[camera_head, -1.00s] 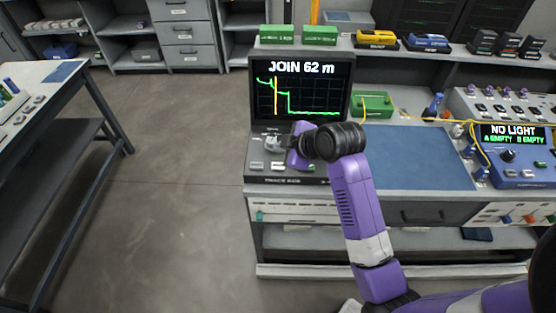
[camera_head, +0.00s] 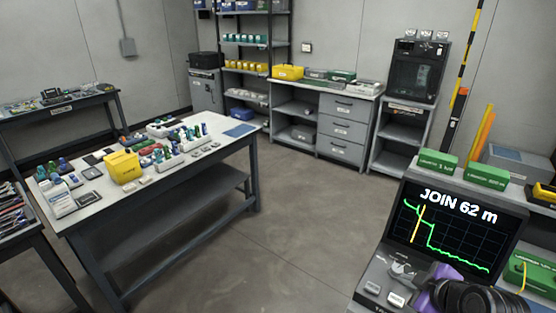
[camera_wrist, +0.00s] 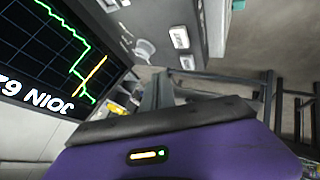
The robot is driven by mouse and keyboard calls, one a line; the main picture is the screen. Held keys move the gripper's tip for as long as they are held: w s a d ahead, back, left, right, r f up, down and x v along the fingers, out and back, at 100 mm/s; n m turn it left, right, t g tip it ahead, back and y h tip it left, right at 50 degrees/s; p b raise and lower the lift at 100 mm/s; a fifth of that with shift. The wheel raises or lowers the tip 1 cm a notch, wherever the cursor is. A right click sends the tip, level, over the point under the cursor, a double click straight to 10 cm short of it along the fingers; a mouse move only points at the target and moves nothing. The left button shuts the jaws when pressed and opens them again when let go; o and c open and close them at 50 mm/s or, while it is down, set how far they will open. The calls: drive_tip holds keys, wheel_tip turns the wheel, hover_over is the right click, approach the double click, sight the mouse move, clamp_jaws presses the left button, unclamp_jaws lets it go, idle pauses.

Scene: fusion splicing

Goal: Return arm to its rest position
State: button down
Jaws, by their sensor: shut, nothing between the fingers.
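My gripper (camera_head: 402,270) is at the lower right of the head view, over the sloped front panel of the trace unit (camera_head: 376,283). It is shut and empty. Only a small grey part of it shows; my purple and black wrist hides part of the panel. I cannot tell whether the fingers touch the panel. The unit's screen (camera_head: 452,232) reads "JOIN 62 m" with a green trace and a yellow line. In the wrist view the screen (camera_wrist: 50,50) is at the left, close by, and my purple wrist housing fills the bottom.
A table (camera_head: 95,228) with a yellow box (camera_head: 123,167) and several small parts stands at the left. Green boxes (camera_head: 487,177) sit behind the screen. Drawers (camera_head: 343,128) and a dark cabinet (camera_head: 412,70) stand at the back. The floor between is clear.

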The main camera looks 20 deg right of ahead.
drive_tip(key=w+d+r+m+t+h, duration=0.2)
drive_tip(key=d+r+m+t+h, duration=0.1)
drive_tip(key=r+m, duration=0.25)
drive_tip(key=s+a+t+y, duration=0.1)
drive_tip(key=s+a+y, duration=0.1)
drive_tip(key=s+a, duration=1)
drive_tip(key=s+a+m+t+y, duration=0.1)
drive_tip(key=s+a+y, duration=0.1)
drive_tip(key=s+a, duration=1.1)
drive_tip(key=s, duration=0.7)
drive_tip(key=shift+s+a+r+t+y, duration=0.2)
drive_tip(key=shift+s+r+t+y, duration=0.1)
drive_tip(key=shift+t, duration=0.1)
idle(0.9)
